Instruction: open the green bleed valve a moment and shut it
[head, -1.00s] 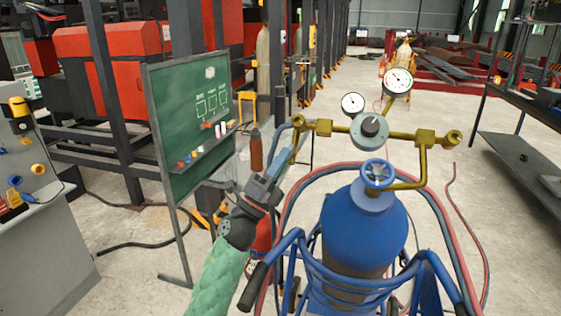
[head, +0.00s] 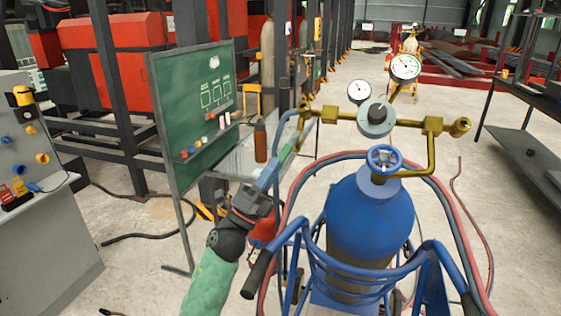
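A blue gas cylinder (head: 368,222) stands in a blue cart with a brass manifold (head: 405,122) above it. A small green part (head: 287,155), which looks like the bleed valve, shows below the manifold's left end, beside the blue hose. My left gripper (head: 276,172) reaches up to it from lower left, with its tips at or very near the green part. I cannot tell whether they touch it, and the gap between the fingers does not show clearly. My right gripper is out of view.
A blue handwheel (head: 384,158) tops the cylinder, near a grey regulator knob (head: 376,117) and two gauges (head: 405,67). Red and blue hoses loop around the cart. A green board (head: 195,105) stands left, and a brown bottle (head: 260,140) stands behind my gripper.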

